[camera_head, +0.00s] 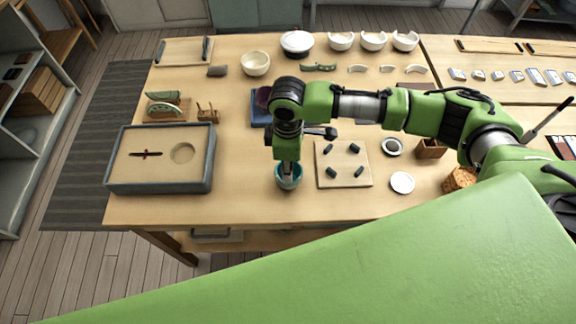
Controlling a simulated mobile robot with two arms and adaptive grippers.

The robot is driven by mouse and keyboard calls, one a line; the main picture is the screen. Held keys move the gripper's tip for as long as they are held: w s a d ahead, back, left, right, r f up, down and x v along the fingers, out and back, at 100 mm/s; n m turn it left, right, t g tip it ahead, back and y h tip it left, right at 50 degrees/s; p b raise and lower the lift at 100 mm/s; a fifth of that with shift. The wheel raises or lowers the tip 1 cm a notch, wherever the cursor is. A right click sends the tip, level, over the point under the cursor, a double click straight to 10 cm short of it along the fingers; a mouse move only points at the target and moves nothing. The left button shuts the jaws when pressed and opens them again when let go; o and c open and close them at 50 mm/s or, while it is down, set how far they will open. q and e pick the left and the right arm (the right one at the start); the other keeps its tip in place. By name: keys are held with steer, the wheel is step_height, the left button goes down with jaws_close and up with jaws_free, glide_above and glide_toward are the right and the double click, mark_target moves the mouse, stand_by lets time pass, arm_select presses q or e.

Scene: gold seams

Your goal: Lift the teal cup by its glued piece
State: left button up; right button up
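The teal cup (290,183) stands upright near the front edge of the wooden table. My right gripper (287,168) points straight down at the cup from above, and its fingertips overlap the cup's rim and opening. The wrist and fingers hide much of the cup's far side. I cannot make out the glued piece or whether the fingers close on it. My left gripper is not in view.
A board with several dark pegs (345,179) lies just right of the cup. A grey-rimmed tray (118,183) is at the left. White bowls (297,42) stand along the back. The tabletop between tray and cup (240,180) is clear.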

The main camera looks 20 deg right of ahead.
steer(key=shift+f+b, duration=1.75)
steer(key=shift+f, duration=0.15)
steer(key=shift+f+b, duration=0.35)
steer(key=shift+f, duration=1.4)
jaws_close()
